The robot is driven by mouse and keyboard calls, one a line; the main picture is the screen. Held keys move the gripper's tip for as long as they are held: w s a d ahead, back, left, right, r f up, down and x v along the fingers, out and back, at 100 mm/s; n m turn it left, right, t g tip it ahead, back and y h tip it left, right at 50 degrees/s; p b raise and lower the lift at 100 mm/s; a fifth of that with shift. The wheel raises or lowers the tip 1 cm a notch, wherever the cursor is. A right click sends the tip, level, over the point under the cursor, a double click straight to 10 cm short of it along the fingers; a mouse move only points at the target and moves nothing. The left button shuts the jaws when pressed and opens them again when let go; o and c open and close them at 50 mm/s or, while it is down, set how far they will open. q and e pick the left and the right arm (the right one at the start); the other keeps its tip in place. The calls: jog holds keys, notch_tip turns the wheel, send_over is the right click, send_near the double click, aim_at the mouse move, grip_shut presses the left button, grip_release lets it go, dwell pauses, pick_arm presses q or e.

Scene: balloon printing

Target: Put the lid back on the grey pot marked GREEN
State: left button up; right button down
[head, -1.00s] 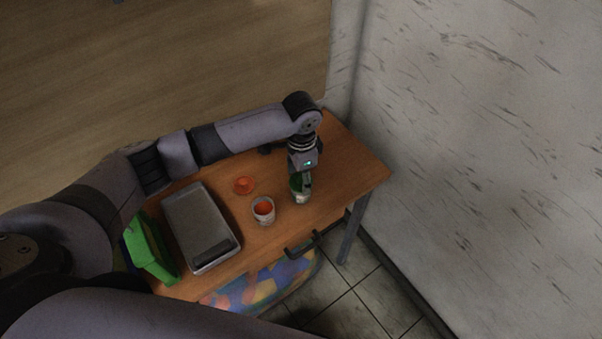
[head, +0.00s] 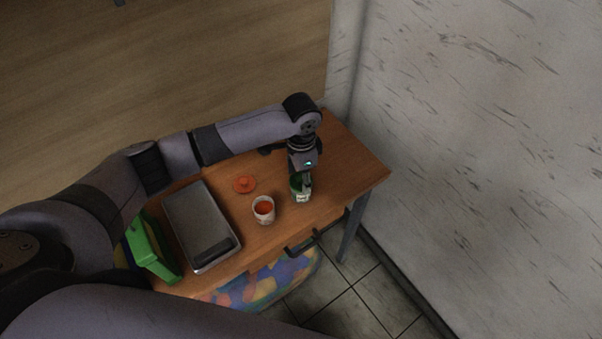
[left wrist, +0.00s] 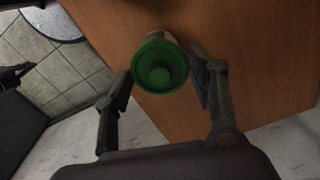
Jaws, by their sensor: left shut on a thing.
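The grey pot (head: 302,197) stands on the wooden table, right of the orange pot. My left gripper (head: 301,180) points down over it and hides part of it. In the left wrist view the green lid (left wrist: 160,68), round with a central knob, lies between the two fingers of my left gripper (left wrist: 162,66), which are shut on it. A bit of the pot (left wrist: 158,36) shows behind the lid's edge. The lid is at the pot's mouth; I cannot tell whether it is fully seated. The GREEN marking is not readable. My right gripper is not in view.
An open pot with orange content (head: 264,212) stands just left, with its orange lid (head: 244,185) lying behind it. A grey scale-like tray (head: 196,220) and a green box (head: 150,247) are farther left. The table's right end (head: 350,165) is clear; a wall rises beyond.

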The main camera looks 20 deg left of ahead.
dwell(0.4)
pick_arm(q)
jog(key=o, duration=0.8)
jog(key=shift+o, duration=0.3)
jog(key=o, duration=0.4)
notch_tip(320, 180, up, 3)
jog(key=p, duration=0.3)
jog(key=shift+f, duration=0.1)
jog(key=shift+r, duration=2.1)
